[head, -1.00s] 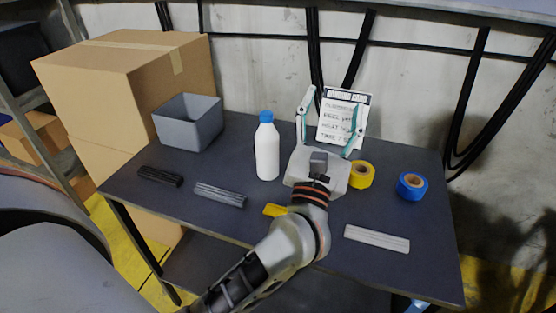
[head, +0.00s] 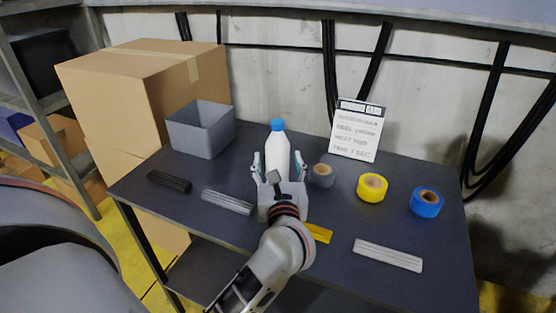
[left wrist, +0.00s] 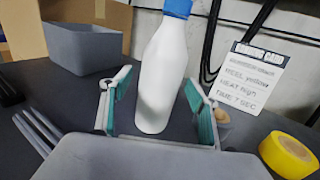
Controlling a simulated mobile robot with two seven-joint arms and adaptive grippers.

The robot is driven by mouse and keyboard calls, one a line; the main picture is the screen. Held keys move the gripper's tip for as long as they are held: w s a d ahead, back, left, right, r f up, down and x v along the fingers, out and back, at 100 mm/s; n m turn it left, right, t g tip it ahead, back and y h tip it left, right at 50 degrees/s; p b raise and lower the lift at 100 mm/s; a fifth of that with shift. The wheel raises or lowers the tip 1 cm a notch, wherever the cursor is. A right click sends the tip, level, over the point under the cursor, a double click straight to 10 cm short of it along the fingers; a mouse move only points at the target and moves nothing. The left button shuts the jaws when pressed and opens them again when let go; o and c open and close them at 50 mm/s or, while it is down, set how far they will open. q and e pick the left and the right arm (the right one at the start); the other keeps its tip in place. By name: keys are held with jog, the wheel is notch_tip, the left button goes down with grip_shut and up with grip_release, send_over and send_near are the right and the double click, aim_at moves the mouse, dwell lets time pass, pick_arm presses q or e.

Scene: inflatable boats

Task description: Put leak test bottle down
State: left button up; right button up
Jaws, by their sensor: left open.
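The leak test bottle (head: 278,150) is white with a blue cap and stands upright on the dark table. It also shows in the left wrist view (left wrist: 163,75), between and beyond the two fingers. My left gripper (head: 279,165) is open, in front of the bottle, with a finger toward each side of it. In the left wrist view the open fingers (left wrist: 158,100) show a gap to the bottle on both sides. The bottle's lower part is partly hidden by the gripper in the head view. My right gripper is not in view.
A grey bin (head: 201,130) stands at the back left. Grey tape (head: 322,175), yellow tape (head: 372,187) and blue tape (head: 427,203) sit to the right. A card (head: 358,131) stands behind. Dark (head: 169,181), grey (head: 227,201) and white strips (head: 388,255) and a yellow piece (head: 318,232) lie in front.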

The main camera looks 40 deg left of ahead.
pick_arm(q)
jog(key=shift+w+a, duration=0.45)
jog(key=shift+w, duration=0.15)
jog(key=shift+r, duration=0.1)
grip_shut()
